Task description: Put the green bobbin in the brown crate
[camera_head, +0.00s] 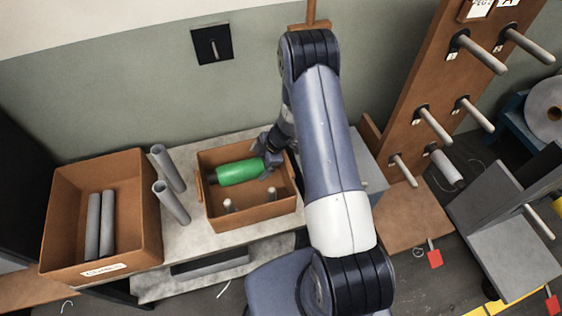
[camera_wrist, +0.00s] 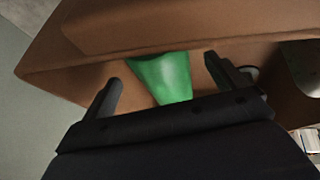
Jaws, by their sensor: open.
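The green bobbin (camera_head: 239,172) lies on its side within the outline of the middle brown crate (camera_head: 251,216), near its back wall. Whether it touches the crate floor is hard to tell. My gripper (camera_head: 268,163) is at the bobbin's right end, inside the crate's outline. In the wrist view, my gripper (camera_wrist: 164,68) is open, with the green bobbin (camera_wrist: 165,77) between the two fingers and gaps on both sides. The brown crate's wall (camera_wrist: 160,58) shows beyond it. Part of the bobbin's near end is hidden by the gripper body.
Another brown crate (camera_head: 146,225) with a label stands at the left and holds grey tubes (camera_head: 93,225). Two grey tubes (camera_head: 170,203) stand between the crates on the pale bench (camera_head: 190,240). A brown peg board (camera_head: 425,85) rises at the right. Small pale-topped posts (camera_head: 228,205) stand in the middle crate.

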